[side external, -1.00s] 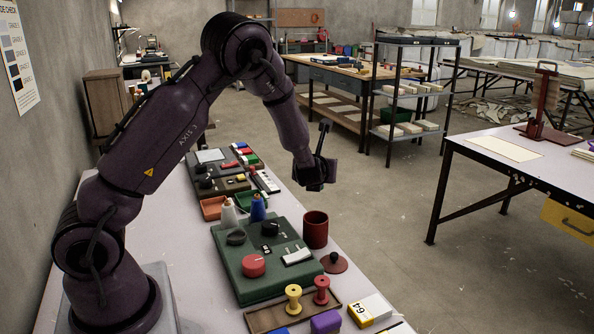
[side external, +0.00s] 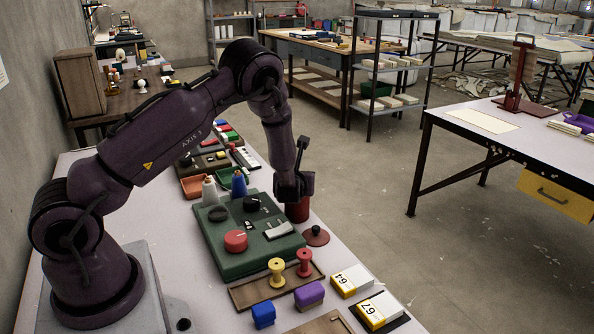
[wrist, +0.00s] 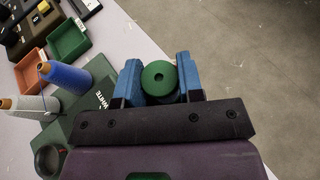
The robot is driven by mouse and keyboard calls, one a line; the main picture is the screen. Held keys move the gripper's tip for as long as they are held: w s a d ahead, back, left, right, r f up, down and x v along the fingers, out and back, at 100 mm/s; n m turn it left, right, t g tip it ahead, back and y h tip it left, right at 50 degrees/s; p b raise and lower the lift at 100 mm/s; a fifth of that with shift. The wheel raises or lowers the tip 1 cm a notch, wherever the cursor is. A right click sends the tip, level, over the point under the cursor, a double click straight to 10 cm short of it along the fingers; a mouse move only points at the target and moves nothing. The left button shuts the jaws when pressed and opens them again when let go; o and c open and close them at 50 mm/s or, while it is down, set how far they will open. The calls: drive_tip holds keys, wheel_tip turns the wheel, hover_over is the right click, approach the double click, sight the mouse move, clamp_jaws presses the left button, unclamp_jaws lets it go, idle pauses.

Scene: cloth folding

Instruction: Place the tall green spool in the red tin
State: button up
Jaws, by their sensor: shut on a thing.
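The green spool (wrist: 160,76) shows end-on in the wrist view, between the two blue fingers of my gripper (wrist: 160,86), which is shut on it. In the side view my gripper (side external: 294,190) points down over the red tin (side external: 298,212). The tin stands upright beside the green panel. Its mouth is hidden behind my gripper, and the spool cannot be seen there. I cannot tell whether the spool's lower end is inside the tin or above it. The tin is not visible in the wrist view.
A red lid with a dark knob (side external: 315,236) lies just in front of the tin. The green panel (side external: 262,257) with dials is to its left. Blue (side external: 239,183) and white (side external: 209,190) cones stand behind the panel. A tray (side external: 247,297) holds yellow and red spools.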

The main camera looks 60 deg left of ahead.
drive_tip(key=shift+f, duration=0.3)
drive_tip(key=o, duration=1)
drive_tip(key=shift+r, duration=0.1)
wheel_tip(320, 180, up, 7)
drive_tip(key=shift+f, duration=0.1)
